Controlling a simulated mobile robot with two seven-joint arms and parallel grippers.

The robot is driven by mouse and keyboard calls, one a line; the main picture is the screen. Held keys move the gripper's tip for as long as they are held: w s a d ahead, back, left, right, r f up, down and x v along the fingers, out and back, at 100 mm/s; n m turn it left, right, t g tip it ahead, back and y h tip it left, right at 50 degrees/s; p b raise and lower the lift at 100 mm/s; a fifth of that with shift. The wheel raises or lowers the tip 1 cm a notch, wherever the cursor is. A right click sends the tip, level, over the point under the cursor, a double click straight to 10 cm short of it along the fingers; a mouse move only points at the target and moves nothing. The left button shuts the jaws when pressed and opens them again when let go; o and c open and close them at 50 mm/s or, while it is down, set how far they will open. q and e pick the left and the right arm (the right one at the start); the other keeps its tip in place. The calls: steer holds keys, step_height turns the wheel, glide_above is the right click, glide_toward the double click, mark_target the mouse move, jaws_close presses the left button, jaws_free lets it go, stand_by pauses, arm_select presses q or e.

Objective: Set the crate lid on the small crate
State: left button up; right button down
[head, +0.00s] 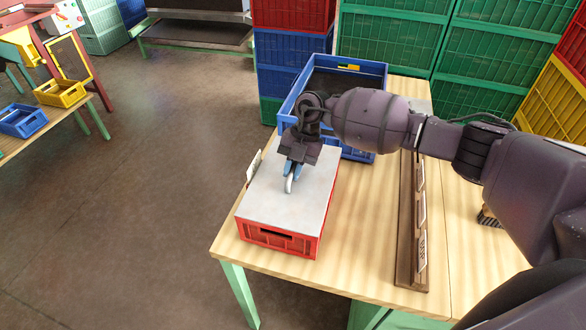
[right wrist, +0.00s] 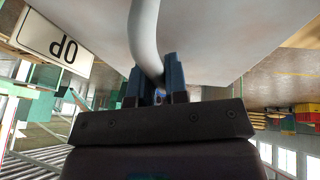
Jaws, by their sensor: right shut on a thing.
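The crate lid (head: 305,208) is a flat light-grey plate with a curved pale handle (head: 289,185). It lies level over the top of the small red crate (head: 278,240), near the left edge of the table. Its edges look roughly in line with the crate's walls; I cannot tell whether it rests fully on the rim. My right gripper (head: 291,170) is shut on the handle from above. In the right wrist view the blue fingers (right wrist: 157,85) pinch the handle (right wrist: 145,40) against the lid's grey surface (right wrist: 220,40). The crate's inside is hidden. My left gripper is not in view.
A larger blue crate (head: 293,97) stands behind on the wooden table (head: 365,230). A brown rail with labels (head: 405,255) runs along the table to the right. A white card (head: 253,166) stands at the red crate's left side. Stacked crates (head: 390,45) are behind the table.

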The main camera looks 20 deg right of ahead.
steer(key=shift+f, duration=0.15)
steer(key=c, duration=1.1)
jaws_free()
steer(key=shift+o, duration=0.2)
steer(key=v, duration=1)
steer(key=shift+r+b, duration=0.35)
steer(key=shift+r, duration=0.05)
